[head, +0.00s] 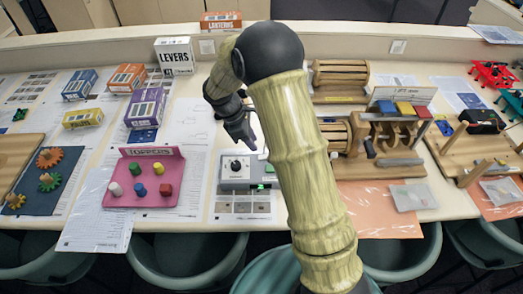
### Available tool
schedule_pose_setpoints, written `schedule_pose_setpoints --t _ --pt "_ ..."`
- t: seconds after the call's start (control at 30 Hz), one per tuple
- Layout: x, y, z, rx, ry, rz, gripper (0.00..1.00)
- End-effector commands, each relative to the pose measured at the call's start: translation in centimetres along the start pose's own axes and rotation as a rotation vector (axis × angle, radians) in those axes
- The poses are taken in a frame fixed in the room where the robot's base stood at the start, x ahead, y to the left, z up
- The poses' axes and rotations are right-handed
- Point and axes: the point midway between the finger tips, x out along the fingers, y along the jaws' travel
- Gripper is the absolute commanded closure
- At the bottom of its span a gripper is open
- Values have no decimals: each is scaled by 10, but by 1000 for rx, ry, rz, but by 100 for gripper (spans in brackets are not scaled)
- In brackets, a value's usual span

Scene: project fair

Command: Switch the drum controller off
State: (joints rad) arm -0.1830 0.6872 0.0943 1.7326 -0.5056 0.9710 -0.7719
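A small grey control box (228,184), which looks like the drum controller, sits on the table near the front edge. It has a white panel with a black knob (237,165) and a green lit spot (261,187) at its front right. My gripper (250,146) is dark and points down just above and behind the box, apart from the knob as far as I can see. Its fingers are small and partly beside my arm, so their opening is unclear. Wooden drums (336,134) stand to the right of my arm, partly hidden by it.
A pink board with coloured pegs (152,198) stands left of the box. A wooden machine with coloured blocks (385,167) stands to the right. Several small boxes, including a white one (175,55), are at the back. Chairs line the front edge.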

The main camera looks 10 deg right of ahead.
Motion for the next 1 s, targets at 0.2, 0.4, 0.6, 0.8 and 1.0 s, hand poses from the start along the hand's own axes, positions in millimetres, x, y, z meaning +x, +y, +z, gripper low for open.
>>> schedule_pose_setpoints --t 0.2,0.4,0.6,0.8,1.0 --pt "39 -1 1 -1 -2 -4 73" --pt "63 -1 0 -1 0 -1 73" --pt "69 0 0 0 1 0 73" --pt "68 0 0 0 1 0 83" --pt "68 -1 0 0 1 -1 100"
